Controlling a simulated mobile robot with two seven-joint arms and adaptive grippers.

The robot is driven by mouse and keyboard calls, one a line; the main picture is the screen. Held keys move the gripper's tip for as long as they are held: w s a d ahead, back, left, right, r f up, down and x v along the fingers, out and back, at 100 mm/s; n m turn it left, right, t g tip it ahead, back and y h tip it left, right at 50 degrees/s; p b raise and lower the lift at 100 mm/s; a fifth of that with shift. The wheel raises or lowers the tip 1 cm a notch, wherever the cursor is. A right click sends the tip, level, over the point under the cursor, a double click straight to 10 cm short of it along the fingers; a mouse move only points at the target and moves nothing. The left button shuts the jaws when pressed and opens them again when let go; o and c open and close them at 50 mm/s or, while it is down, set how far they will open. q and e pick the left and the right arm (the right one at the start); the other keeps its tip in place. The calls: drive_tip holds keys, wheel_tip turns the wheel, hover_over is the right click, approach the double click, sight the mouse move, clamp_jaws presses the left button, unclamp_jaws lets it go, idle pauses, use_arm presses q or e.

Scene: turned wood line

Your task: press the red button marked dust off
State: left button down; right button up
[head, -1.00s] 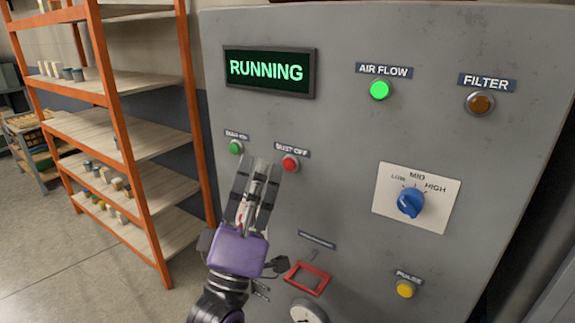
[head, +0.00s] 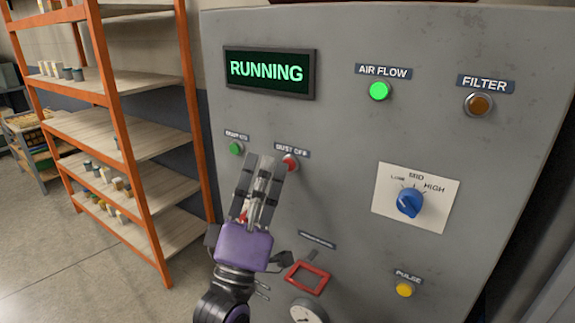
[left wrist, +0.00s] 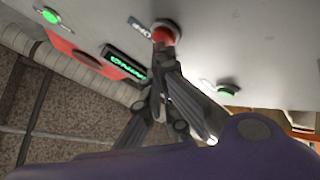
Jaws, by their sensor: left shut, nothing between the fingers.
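The red button (head: 290,162) sits on the grey panel under the dust off label (head: 292,150). In the head view my left gripper's fingertips (head: 268,160) overlap its left and lower edge. In the left wrist view the red button (left wrist: 163,34) is just beyond the shut fingertips (left wrist: 164,30), which partly cover it. I cannot tell whether they touch it. My left gripper is shut and empty. The display (head: 270,72) reads RUNNING. My right gripper is not in view.
A green button (head: 236,149) is left of the red one. The air flow lamp (head: 379,90) is lit green. A blue knob (head: 409,203), a yellow pulse button (head: 404,289) and a red frame (head: 307,277) are on the panel. An orange shelf rack (head: 125,140) stands at left.

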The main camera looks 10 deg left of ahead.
use_arm(q)
drive_tip(key=shift+w, duration=0.2)
drive_tip(key=shift+s, duration=0.15)
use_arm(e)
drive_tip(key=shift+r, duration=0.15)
use_arm(q)
drive_tip(key=shift+s+a, duration=0.2)
drive_tip(key=shift+s, duration=0.4)
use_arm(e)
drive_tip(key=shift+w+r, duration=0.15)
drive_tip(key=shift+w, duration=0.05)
use_arm(q)
drive_tip(key=s, duration=0.1)
drive_tip(key=s+a, duration=0.1)
drive_tip(key=s, duration=0.1)
drive_tip(key=s+p, duration=0.1)
drive_tip(key=shift+s+a, duration=0.35)
drive_tip(key=shift+s, duration=0.05)
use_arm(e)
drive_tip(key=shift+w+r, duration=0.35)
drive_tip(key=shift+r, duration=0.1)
